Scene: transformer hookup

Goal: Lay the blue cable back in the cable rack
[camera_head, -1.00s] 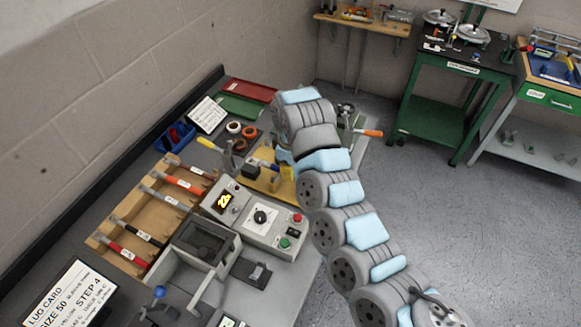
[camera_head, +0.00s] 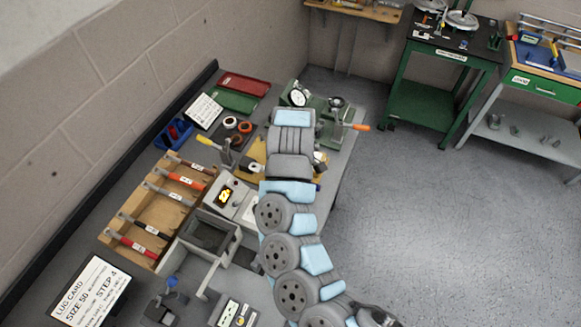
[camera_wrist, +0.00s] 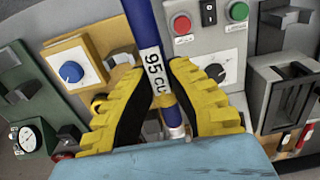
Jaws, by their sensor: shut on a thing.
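My gripper (camera_wrist: 168,98) is shut on the blue cable (camera_wrist: 140,22) in the wrist view. The cable runs between the yellow fingers and carries a white 95 CU label (camera_wrist: 153,64). In the head view, my arm hides the gripper and most of the cable. The wooden cable rack (camera_head: 172,212) lies at the left of the bench, left of my arm. Red (camera_head: 130,243), black (camera_head: 143,226) and orange-red (camera_head: 180,177) cables lie across it, among others.
Open floor lies right.

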